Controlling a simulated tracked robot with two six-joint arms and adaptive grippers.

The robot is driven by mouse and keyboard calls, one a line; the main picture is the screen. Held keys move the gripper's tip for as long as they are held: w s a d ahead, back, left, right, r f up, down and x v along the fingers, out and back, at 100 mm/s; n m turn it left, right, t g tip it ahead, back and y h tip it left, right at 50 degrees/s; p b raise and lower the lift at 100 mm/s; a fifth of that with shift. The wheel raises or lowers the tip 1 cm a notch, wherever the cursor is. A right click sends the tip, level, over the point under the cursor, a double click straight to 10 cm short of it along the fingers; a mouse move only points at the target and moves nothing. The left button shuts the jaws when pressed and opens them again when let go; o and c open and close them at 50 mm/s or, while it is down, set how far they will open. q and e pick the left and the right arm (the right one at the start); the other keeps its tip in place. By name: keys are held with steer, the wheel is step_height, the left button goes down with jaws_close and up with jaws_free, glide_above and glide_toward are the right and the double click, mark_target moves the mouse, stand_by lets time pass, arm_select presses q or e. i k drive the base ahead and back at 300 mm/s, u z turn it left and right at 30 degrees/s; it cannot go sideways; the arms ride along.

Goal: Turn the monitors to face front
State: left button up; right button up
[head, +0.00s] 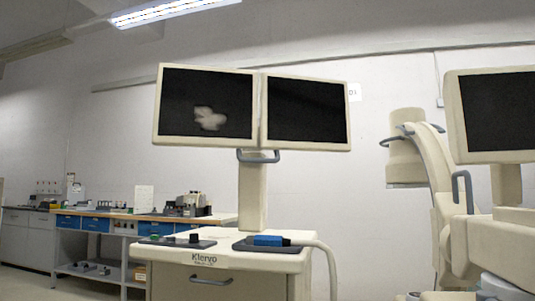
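Two joined monitors with cream frames and dark screens stand on a post on a cream cart (228,262). The left monitor (180,108) shows a pale grey blob on its screen, and the right monitor (306,110) is dark. Both screens face toward me, slightly angled against each other along the middle seam. A grey handle (258,157) sits under the seam at the top of the post (252,195). Neither of my grippers shows in the head view.
A cream machine with a curved arm (433,175) and its own dark screen (498,115) stands close on the right. A workbench with blue drawers (97,223) runs along the back left. A dark panel and blue item (268,240) lie on the cart top.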

mark_target(196, 106)
steer(key=u, duration=0.05)
steer(key=k, duration=0.6)
steer(key=u, duration=0.45)
steer(key=i, duration=1.5)
steer(key=z, duration=0.65)
